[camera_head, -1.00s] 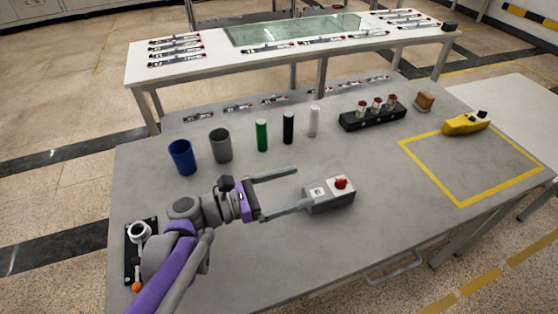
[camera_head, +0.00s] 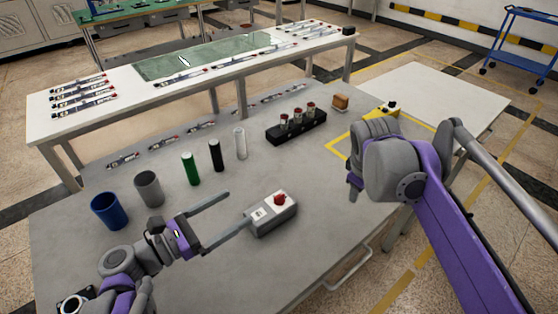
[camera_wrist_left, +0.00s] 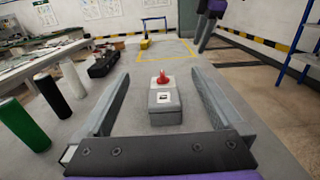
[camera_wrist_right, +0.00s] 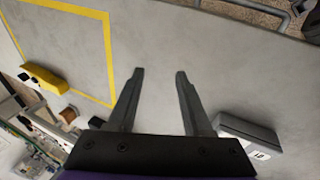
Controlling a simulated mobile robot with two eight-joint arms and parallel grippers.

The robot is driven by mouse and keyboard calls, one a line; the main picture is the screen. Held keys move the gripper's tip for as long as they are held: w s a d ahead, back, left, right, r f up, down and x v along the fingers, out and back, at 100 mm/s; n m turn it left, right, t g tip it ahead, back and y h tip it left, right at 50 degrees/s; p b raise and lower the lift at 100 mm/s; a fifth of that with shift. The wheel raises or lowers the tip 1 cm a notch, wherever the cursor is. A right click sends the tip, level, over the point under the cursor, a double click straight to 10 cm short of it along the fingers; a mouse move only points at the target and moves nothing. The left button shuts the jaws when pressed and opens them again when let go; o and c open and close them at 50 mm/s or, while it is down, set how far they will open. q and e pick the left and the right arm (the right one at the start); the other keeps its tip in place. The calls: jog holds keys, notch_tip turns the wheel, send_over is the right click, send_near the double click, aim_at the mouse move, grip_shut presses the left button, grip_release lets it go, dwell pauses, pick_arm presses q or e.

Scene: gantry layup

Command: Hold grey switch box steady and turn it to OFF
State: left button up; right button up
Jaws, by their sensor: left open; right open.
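The grey switch box (camera_head: 272,219) lies on the grey table, with a red knob (camera_head: 279,198) and a white label on top. My left gripper (camera_head: 238,209) is open at its left end, with the near fingertip close to the box; contact is unclear. In the left wrist view the box (camera_wrist_left: 165,117) shows between the two spread fingers, knob at the far end. My right gripper (camera_wrist_right: 160,73) is open and empty above the table. In the right wrist view part of the box (camera_wrist_right: 247,132) shows at lower right, beside the fingers, its knob hidden.
Blue (camera_head: 110,211) and grey (camera_head: 149,189) cups and several cylinders stand behind my left gripper. A black holder (camera_head: 296,127) is farther back. A yellow tool (camera_wrist_right: 44,78) lies by the yellow taped outline. The table between box and outline is clear.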

pick_arm(q)
send_near(258, 214)
jog(key=shift+w+d+f, duration=0.2)
jog(key=shift+w+d, duration=0.15)
jog(key=shift+d, duration=0.15)
jog(key=shift+w+d+f, duration=0.2)
jog(key=shift+w+d, duration=0.2)
jog(key=shift+d, duration=0.15)
jog(key=x, duration=0.7)
jog(key=shift+w+d, duration=0.1)
jog(key=shift+d, duration=0.15)
pick_arm(e)
jog(key=a+r+n+g+y, duration=0.1)
jog(key=a+r+n, duration=0.3)
jog(key=a+n, duration=0.5)
jog(key=w+a+r+n+g+y, duration=0.1)
jog(key=a+r+n, duration=0.3)
jog(key=a+n, duration=0.5)
jog(key=shift+w+a+r+g, duration=0.15)
jog(key=shift+w+a+g, duration=0.05)
jog(key=shift+a+g, duration=0.55)
jog(key=shift+d, duration=0.1)
pick_arm(q)
jog(key=c, duration=1.6)
